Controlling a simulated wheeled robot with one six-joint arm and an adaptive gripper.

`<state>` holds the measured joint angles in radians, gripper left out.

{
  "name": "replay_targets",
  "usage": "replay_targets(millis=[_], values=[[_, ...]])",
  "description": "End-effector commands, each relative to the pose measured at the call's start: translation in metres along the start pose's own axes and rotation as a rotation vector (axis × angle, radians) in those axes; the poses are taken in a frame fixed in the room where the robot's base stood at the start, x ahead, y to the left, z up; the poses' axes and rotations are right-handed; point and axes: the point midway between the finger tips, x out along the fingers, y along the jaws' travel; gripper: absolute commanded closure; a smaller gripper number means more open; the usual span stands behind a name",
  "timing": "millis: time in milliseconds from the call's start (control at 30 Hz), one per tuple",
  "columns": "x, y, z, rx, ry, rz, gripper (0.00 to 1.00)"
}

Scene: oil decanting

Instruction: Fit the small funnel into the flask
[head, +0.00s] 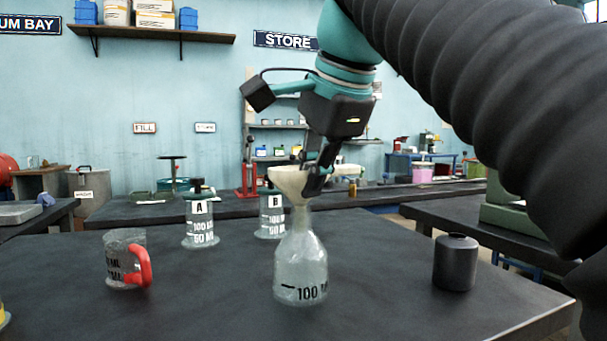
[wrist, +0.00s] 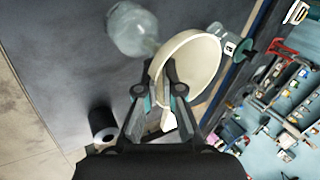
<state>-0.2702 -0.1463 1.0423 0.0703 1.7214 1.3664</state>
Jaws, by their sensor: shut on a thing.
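The cream funnel (head: 288,181) is held by its rim in my gripper (head: 316,184), wide mouth up and slightly tilted. The clear flask (head: 300,262), marked 100, stands upright on the dark table directly below it. The funnel's lower end meets the top of the flask's neck in the head view; I cannot tell whether the spout is inside. In the wrist view the funnel (wrist: 196,62) lies between the fingers of my gripper (wrist: 168,78) and hides the flask's mouth. The flask's body (wrist: 128,28) shows beyond the funnel.
A clear mug with a red handle (head: 140,266) stands at the left. Clear vessels labelled A (head: 201,228) and B (head: 271,220) with dark tops stand behind the flask. A black canister (head: 455,263) stands at the right. The table in front of the flask is clear.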

Motion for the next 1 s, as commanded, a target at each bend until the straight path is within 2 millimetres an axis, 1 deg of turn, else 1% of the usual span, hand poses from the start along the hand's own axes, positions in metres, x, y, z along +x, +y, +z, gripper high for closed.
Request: replay_targets(millis=[133, 433, 500, 567, 867, 1000], values=[[0.0047, 0.0028, 0.0003, 0.0, 0.0, 0.0, 1.0], [0.0048, 0.0029, 0.0003, 0.0, 0.0, 0.0, 1.0], [0.0048, 0.0029, 0.0003, 0.0, 0.0, 0.0, 0.8], [0.0048, 0.0029, 0.0003, 0.0, 0.0, 0.0, 0.65], [0.0045, 0.0028, 0.0003, 0.0, 0.0, 0.0, 0.65], [-0.0024, 0.0024, 0.0002, 0.0, 0.0, 0.0, 0.65]])
